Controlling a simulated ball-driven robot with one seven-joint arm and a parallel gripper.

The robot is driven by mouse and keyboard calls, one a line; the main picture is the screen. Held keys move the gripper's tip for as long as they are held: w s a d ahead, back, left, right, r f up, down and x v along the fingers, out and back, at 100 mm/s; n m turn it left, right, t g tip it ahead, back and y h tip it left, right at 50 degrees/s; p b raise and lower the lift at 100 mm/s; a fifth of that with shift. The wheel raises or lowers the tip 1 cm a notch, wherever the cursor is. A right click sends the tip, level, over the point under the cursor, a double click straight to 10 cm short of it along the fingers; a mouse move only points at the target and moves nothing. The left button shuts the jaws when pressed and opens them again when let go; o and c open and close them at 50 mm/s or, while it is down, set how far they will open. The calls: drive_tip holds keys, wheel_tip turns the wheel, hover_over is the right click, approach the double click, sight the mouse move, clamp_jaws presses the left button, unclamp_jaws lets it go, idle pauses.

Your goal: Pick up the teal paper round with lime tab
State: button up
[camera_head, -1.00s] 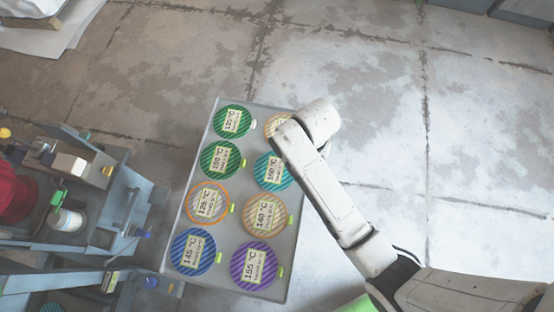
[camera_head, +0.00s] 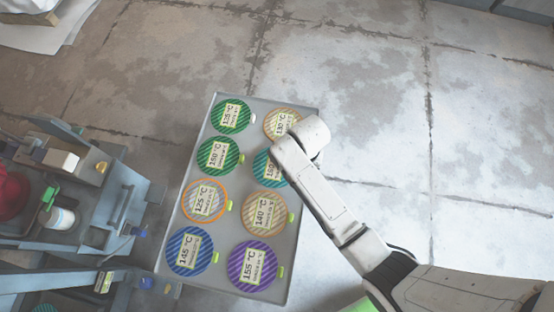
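The teal paper round (camera_head: 264,171) lies in the right column of the grey tray (camera_head: 225,279), second from the top. Its label is partly visible. My arm's white wrist covers its right side, and I cannot see its lime tab. My gripper is hidden beneath or behind the wrist link, so its fingers and their distance from the round do not show.
Other rounds lie on the tray: tan-striped (camera_head: 270,128), green (camera_head: 240,118), darker green (camera_head: 206,163), orange-rimmed (camera_head: 191,212), tan (camera_head: 250,221), blue (camera_head: 175,262) and purple (camera_head: 238,274). Machinery with a white bottle (camera_head: 62,218) stands left.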

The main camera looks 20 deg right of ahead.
drive_tip(key=shift+f, duration=0.35)
clamp_jaws()
drive_tip(key=shift+r, duration=0.15)
